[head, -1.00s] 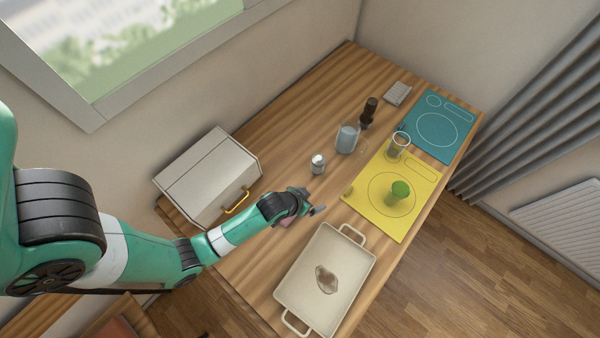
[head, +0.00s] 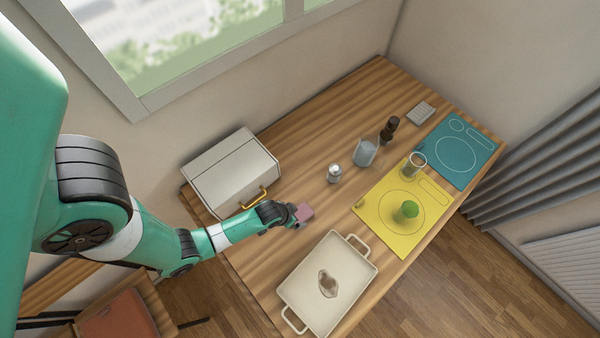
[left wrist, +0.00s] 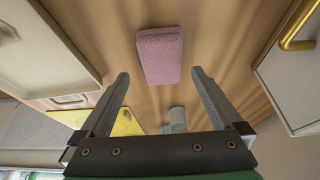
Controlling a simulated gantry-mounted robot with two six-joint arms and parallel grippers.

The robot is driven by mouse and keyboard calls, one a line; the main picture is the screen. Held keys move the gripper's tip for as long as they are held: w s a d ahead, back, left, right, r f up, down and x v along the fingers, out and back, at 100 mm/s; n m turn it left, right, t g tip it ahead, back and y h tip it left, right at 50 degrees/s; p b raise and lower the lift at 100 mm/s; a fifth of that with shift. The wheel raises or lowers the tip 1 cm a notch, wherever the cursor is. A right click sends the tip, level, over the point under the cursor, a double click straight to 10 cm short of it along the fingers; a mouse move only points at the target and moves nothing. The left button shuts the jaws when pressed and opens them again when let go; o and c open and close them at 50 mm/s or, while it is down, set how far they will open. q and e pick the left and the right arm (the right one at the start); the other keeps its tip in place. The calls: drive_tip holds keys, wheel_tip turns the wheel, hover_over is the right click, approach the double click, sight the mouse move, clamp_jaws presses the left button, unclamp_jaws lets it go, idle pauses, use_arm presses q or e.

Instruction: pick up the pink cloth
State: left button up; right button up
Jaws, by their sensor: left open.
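The pink cloth (left wrist: 160,55) is a small, thick, folded block lying on the wooden table. In the head view the cloth (head: 305,212) shows just beyond the tip of my left gripper (head: 297,216), between the bread box and the white tray. In the left wrist view my left gripper (left wrist: 160,88) is open, with nothing between its fingers. The cloth is ahead of the fingertips, roughly centred on the gap, and looks apart from them. My right gripper does not show.
A bread box (head: 232,170) with a brass handle stands left, close to my left arm. A white roasting tray (head: 345,290) stands at front right. A salt shaker (head: 334,173), a glass jug (head: 365,152) and a dark bottle (head: 389,130) stand behind. A yellow mat (head: 385,218) holds a green-topped item.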

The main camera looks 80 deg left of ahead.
sight(299, 214)
use_arm(q)
drive_tip(key=shift+a+b+x, duration=0.2)
drive_tip(key=shift+b+x, duration=0.9)
drive_tip(key=shift+x, duration=1.45)
drive_tip(key=shift+w, duration=0.1)
drive_tip(key=shift+f, duration=0.2)
